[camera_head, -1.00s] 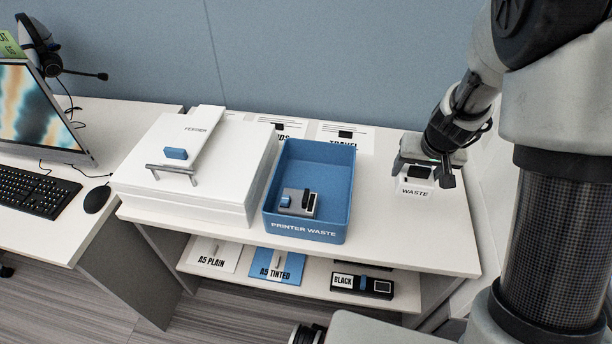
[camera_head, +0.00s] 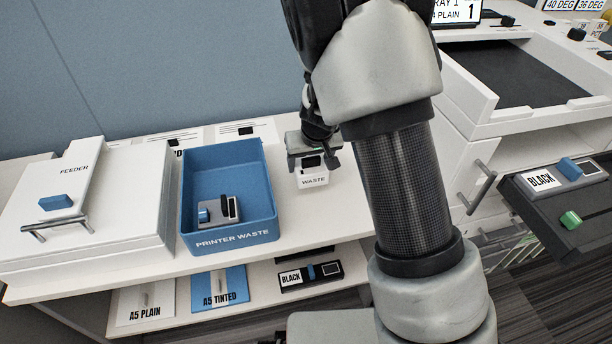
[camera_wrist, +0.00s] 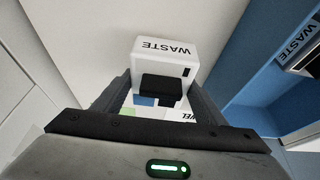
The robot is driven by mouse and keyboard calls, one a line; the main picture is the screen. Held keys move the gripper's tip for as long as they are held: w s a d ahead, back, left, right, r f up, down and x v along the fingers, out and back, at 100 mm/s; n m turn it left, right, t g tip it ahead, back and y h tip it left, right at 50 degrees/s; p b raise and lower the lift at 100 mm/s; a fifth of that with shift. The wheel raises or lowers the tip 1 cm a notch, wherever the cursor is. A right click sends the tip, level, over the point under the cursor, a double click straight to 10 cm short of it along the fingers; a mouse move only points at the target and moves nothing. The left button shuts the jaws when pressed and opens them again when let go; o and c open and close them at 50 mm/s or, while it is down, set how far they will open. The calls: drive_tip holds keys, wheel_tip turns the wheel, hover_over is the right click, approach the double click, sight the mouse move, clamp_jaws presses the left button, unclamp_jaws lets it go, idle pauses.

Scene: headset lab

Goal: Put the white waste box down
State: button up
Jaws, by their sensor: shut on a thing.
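The white waste box (camera_head: 313,179), labelled WASTE, is under my gripper (camera_head: 314,160) at the right part of the white table (camera_head: 345,220) in the head view. In the wrist view the waste box (camera_wrist: 165,60) sits between the two fingers of my gripper (camera_wrist: 158,95), which are shut on its black grip (camera_wrist: 160,88). Whether the box's underside touches the table or hangs just above it, I cannot tell.
The blue PRINTER WASTE bin (camera_head: 236,238) stands left of the box with a grey cartridge-like part (camera_head: 218,210) in it. A white feeder unit (camera_head: 110,225) is further left. A printer with an open drawer (camera_head: 560,215) is at the right. Table around the box is clear.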

wheel_tip(320, 180, down, 4)
drive_tip(key=shift+f+b, duration=0.2)
drive_tip(key=shift+b, duration=0.45)
drive_tip(key=shift+f, duration=0.2)
drive_tip(key=o, duration=1.1)
